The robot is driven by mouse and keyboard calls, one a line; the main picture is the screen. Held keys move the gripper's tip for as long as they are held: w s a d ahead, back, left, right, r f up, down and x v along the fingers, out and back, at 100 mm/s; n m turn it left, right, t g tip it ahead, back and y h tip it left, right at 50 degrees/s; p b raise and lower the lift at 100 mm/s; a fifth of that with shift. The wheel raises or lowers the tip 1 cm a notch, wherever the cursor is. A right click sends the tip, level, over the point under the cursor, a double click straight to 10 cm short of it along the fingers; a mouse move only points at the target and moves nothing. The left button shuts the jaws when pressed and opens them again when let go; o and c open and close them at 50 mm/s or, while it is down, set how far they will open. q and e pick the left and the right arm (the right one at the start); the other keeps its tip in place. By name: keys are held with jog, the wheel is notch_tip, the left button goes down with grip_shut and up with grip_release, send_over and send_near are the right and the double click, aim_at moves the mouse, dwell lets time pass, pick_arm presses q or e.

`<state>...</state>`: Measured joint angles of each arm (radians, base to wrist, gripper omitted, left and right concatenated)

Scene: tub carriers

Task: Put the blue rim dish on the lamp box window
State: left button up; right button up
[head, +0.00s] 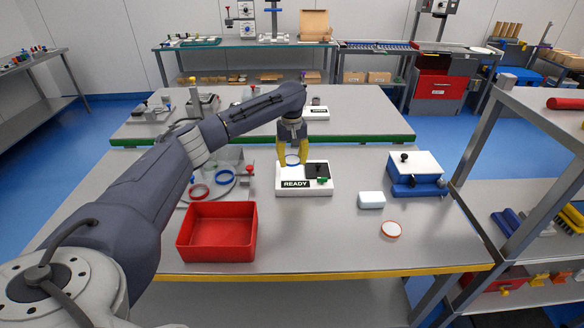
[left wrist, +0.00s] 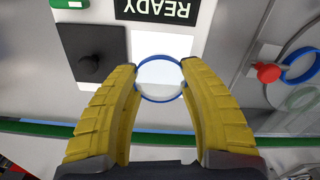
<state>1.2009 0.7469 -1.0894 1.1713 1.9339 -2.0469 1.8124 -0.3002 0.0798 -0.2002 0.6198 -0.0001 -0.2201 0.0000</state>
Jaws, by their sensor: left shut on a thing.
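My left gripper (head: 292,157) has its yellow fingers closed on the blue rim dish (head: 292,162), a clear round dish with a blue ring. The dish also shows between the fingertips in the left wrist view (left wrist: 160,61). They are over the left part of the white lamp box (head: 318,190), which carries a READY label. In the left wrist view a pale area shows through the dish, and the lamp box (left wrist: 103,23) lies beyond it. My right gripper is out of view.
A red tub (head: 217,249) stands at the front left. Behind it a round holder carries red (head: 198,191) and blue (head: 223,177) rings. On the right are a white block (head: 371,200), an orange-rimmed dish (head: 391,229) and a blue-and-white device (head: 416,175). The table's front middle is clear.

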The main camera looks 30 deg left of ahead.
aim_at(292, 172)
pick_arm(q)
jog(key=shift+f, duration=1.65)
jog(key=shift+f, duration=0.15)
jog(key=o, duration=1)
jog(key=shift+o, duration=0.2)
notch_tip(292, 172, up, 12)
jog(key=shift+r, duration=0.15)
